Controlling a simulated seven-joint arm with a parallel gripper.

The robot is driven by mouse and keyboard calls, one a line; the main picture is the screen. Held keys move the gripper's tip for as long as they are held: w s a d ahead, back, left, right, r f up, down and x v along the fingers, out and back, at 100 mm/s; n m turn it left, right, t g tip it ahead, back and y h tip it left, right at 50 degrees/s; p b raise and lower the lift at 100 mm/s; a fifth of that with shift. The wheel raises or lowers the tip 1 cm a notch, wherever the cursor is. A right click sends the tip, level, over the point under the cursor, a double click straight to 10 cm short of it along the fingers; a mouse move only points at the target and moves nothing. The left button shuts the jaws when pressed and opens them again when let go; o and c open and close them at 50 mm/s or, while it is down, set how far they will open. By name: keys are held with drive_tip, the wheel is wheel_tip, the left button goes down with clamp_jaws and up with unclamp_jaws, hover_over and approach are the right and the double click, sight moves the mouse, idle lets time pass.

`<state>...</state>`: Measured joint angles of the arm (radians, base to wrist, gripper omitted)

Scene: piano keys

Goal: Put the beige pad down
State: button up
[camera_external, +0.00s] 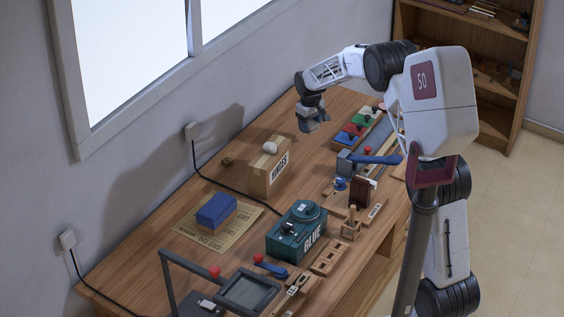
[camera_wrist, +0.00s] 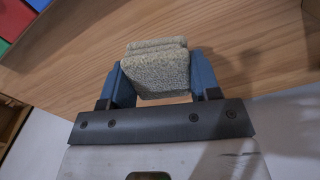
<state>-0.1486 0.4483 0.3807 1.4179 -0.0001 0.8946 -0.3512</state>
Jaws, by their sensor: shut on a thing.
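The beige pad (camera_wrist: 155,72) is a rough, fabric-like block with a layered top. It sits between the two blue fingers of my gripper (camera_wrist: 158,80) in the wrist view, and the fingers are shut on it from both sides. In the external view my gripper (camera_external: 312,120) hangs over the far end of the wooden table (camera_external: 335,100). The pad is hard to make out there. In the wrist view bare wood lies behind the pad. Whether the pad touches the table cannot be told.
Coloured keys (camera_external: 358,128) lie right of my gripper; they also show at the wrist view's top left (camera_wrist: 14,20). A HINGES box (camera_external: 268,170), a blue block on sandpaper (camera_external: 216,210) and a teal GLUE box (camera_external: 296,232) stand nearer. The wood around my gripper is clear.

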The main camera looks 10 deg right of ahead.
drive_tip(key=shift+m, duration=0.3)
drive_tip(key=d, duration=0.5)
drive_tip(key=shift+s+f, duration=0.25)
drive_tip(key=shift+s, duration=0.05)
drive_tip(key=s+a+n, duration=0.1)
drive_tip(key=s, duration=0.3)
drive_tip(key=s+a+n, duration=0.1)
drive_tip(key=s, duration=0.3)
drive_tip(key=s+a+n, duration=0.1)
drive_tip(key=s, duration=0.3)
drive_tip(key=shift+s+a+f+n, duration=0.1)
drive_tip(key=shift+f+n, duration=0.1)
drive_tip(key=shift+n, duration=0.2)
hover_over(305, 139)
drive_tip(key=shift+f, duration=0.75)
drive_tip(key=shift+f, duration=0.1)
drive_tip(key=shift+s+f, duration=0.1)
drive_tip(key=shift+f, duration=1.55)
drive_tip(key=shift+f, duration=0.15)
